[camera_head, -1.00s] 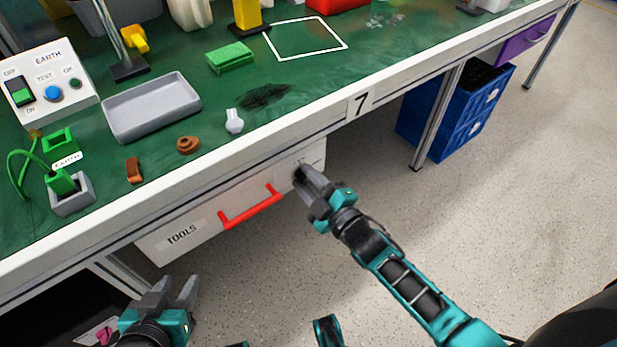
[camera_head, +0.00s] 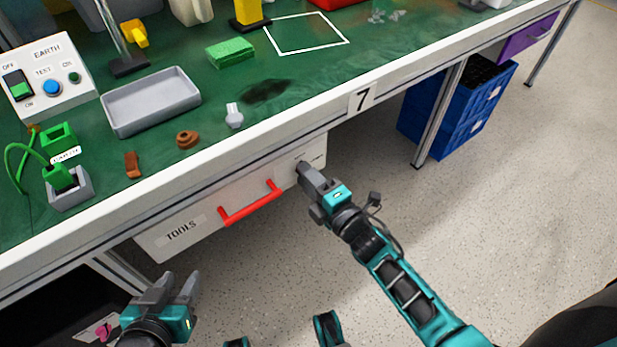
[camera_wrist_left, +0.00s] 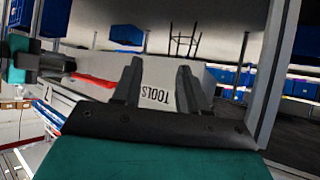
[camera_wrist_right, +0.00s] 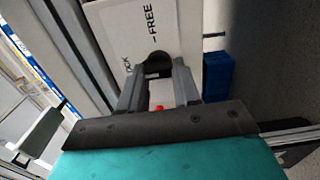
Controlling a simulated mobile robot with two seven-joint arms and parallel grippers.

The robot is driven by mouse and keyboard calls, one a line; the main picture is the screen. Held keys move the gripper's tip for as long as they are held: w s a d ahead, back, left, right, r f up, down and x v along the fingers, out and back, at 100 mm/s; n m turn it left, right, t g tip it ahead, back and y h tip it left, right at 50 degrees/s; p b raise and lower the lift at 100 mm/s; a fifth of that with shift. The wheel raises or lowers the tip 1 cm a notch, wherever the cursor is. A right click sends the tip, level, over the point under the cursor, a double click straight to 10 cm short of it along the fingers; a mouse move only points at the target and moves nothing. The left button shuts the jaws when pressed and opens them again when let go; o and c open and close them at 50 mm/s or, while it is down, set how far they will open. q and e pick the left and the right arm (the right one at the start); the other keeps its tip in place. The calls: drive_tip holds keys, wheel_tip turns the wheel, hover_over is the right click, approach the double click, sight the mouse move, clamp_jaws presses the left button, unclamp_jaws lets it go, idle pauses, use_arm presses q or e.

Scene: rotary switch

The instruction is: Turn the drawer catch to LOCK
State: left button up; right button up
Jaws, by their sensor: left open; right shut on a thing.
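The white TOOLS drawer (camera_head: 155,243) sits shut under the bench, with a red bar handle (camera_head: 250,205). Its catch, a dark round knob (camera_wrist_right: 155,64), is at the drawer's right end; its pointer is hidden. My right gripper (camera_head: 303,173) is shut on the catch, one finger on each side in the right wrist view. There the FREE label (camera_wrist_right: 140,25) is clear beside the knob, and the LOCK label (camera_wrist_right: 127,66) is partly covered by a finger. My left gripper (camera_head: 174,283) is open and empty, below and in front of the drawer's left end.
The bench top above holds a grey tray (camera_head: 151,101), a green sponge (camera_head: 231,53), an EARTH test box (camera_head: 48,78) and small parts. The bench edge (camera_head: 362,101) overhangs the drawer. A blue crate (camera_head: 455,120) stands under the bench at right. The floor in front is clear.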

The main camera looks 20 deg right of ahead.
idle(0.4)
drive_tip(key=o, duration=1.1)
drive_tip(key=shift+c, duration=0.2)
drive_tip(key=shift+s, duration=0.1)
drive_tip(key=p+v, duration=0.2)
drive_tip(key=v, duration=1)
drive_tip(key=shift+s+d, duration=0.2)
drive_tip(key=shift+s, duration=0.15)
